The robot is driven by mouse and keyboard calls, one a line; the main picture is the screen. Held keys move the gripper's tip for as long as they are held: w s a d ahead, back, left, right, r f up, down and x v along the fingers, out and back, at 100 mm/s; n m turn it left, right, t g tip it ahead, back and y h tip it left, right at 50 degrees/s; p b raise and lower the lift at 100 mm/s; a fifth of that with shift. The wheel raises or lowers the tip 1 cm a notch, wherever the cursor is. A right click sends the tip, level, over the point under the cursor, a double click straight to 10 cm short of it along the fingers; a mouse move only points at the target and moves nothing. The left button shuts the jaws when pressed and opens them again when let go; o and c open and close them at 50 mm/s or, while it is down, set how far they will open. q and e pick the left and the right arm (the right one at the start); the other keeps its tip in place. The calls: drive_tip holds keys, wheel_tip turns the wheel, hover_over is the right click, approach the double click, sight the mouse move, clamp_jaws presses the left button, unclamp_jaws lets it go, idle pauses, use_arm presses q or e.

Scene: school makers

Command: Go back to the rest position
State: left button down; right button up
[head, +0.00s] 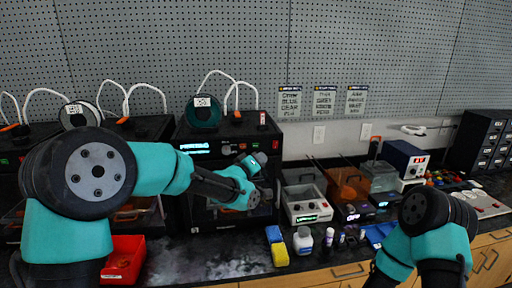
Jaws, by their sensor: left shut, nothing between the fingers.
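My left arm reaches in from the left, and my left gripper (258,161) is in front of the right-hand black 3D printer (224,143), at about the height of its front opening. The gripper is small and partly hidden by my own wrist; it is shut and empty. My right arm is folded at the lower right, with its elbow in front of the bench. My right gripper is outside the picture.
A red bin (122,262) sits at the lower left. A white-fronted box (308,205) and other devices line the back. Bench left of the blocks is clear.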

use_arm(q)
drive_tip(key=s+a+f+n+g+y, duration=0.1)
drive_tip(key=s+a+f+g+y, duration=0.15)
drive_tip(key=f, duration=0.75)
drive_tip(key=s+a+f+n+g+y, duration=0.15)
drive_tip(key=s+a+f, duration=0.25)
drive_tip(key=f, duration=0.5)
drive_tip(key=s+a+f+g+y, duration=0.1)
drive_tip(key=s+a+f+g, duration=0.2)
drive_tip(key=f, duration=0.7)
drive_tip(key=s+a+f+m+g+y, duration=0.1)
drive_tip(key=s+a+f+g, duration=0.2)
drive_tip(key=s+f, duration=0.7)
drive_tip(key=s+a+f+m+g+y, duration=0.1)
drive_tip(key=s+a+f+g, duration=0.3)
drive_tip(key=s, duration=1.3)
drive_tip(key=a+f+m, duration=0.1)
drive_tip(key=a+f, duration=0.3)
drive_tip(key=f, duration=0.3)
drive_tip(key=shift+s+a+g, duration=0.25)
drive_tip(key=shift+s+g, duration=0.05)
drive_tip(key=shift+s, duration=0.1)
drive_tip(key=shift+m, duration=0.25)
